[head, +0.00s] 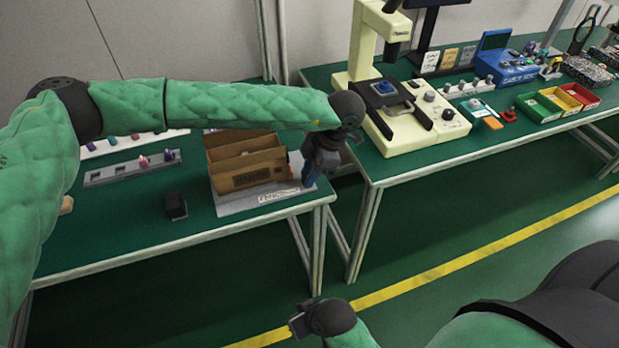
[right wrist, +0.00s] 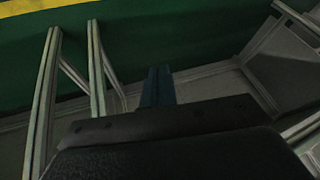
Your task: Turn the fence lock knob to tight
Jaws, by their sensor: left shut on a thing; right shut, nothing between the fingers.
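My left gripper (head: 309,177) points down at the right end of a grey plate (head: 235,205) on the left table. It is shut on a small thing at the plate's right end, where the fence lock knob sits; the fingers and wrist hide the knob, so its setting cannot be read. An open brown carton (head: 250,178) stands on the plate, just left of the gripper. My right gripper (head: 297,326) is shut and empty, low in front of the tables; its dark blue fingers also show together in the right wrist view (right wrist: 157,85).
On the left table are a small black block (head: 176,206) and a grey rack (head: 130,168) with small knobs. A gap separates it from the right table, which bears a cream microscope-like machine (head: 420,125), a blue case (head: 508,65) and coloured bins (head: 560,98). Open floor lies in front.

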